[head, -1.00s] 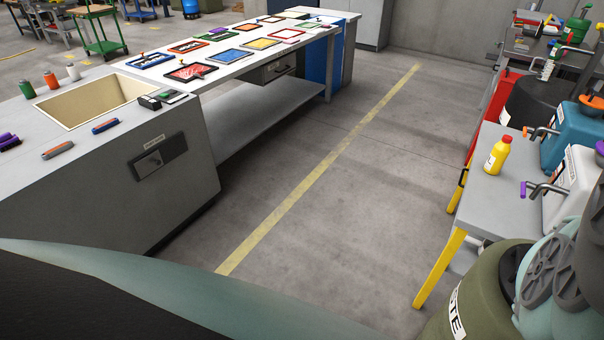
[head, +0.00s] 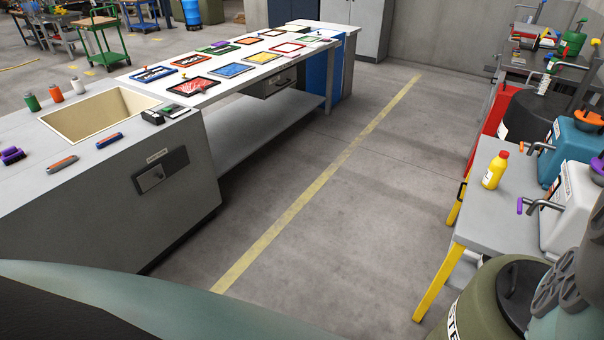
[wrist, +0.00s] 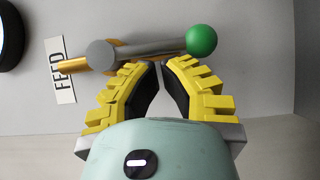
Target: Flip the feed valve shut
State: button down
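The feed valve (wrist: 146,50) shows in the wrist view on a pale wall or panel. Its grey lever runs from a round grey hub to a green ball (wrist: 201,40) at the right. Brass-coloured parts sit by the hub, beside a white FEED label (wrist: 60,70). My gripper (wrist: 161,64) has yellow ribbed fingers with black pads. Its tips nearly meet just below the lever, with nothing seen between them. I cannot tell whether the tips touch the lever. I cannot make out the feed valve or my gripper in the head view.
A grey table (head: 480,222) with yellow legs stands at the right, with a yellow bottle (head: 495,170) and containers. An olive drum (head: 470,310) is close by. A sink counter (head: 120,215) is at the left. The floor between is clear. A dark round object (wrist: 8,35) is left of the label.

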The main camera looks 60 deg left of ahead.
jog(key=shift+s+f+n+h+b, duration=0.25)
jog(key=shift+n+h+b, duration=0.15)
jog(key=shift+n+b, duration=0.4)
jog(key=n+h+b, duration=0.1)
jog(key=s+n+h+b, duration=0.1)
jog(key=b, duration=0.1)
jog(key=shift+s+d+f+n, duration=0.2)
jog(key=shift+d+f+n, duration=0.1)
jog(key=shift+d+f, duration=0.1)
jog(key=n, duration=0.1)
jog(key=s+n+t+h, duration=0.1)
jog(key=n+b, duration=0.1)
jog(key=shift+s+d+r+n+h, duration=0.2)
jog(key=shift+s+d+n+h, duration=0.1)
jog(key=shift+n, duration=0.1)
jog(key=shift+s+d+r, duration=0.2)
jog(key=shift+s, duration=0.35)
jog(key=shift+s+d, duration=0.1)
jog(key=shift+s, duration=0.15)
jog(key=v, duration=1.2)
jog(key=c, duration=1.7)
grip_release()
jog(key=shift+r, duration=0.1)
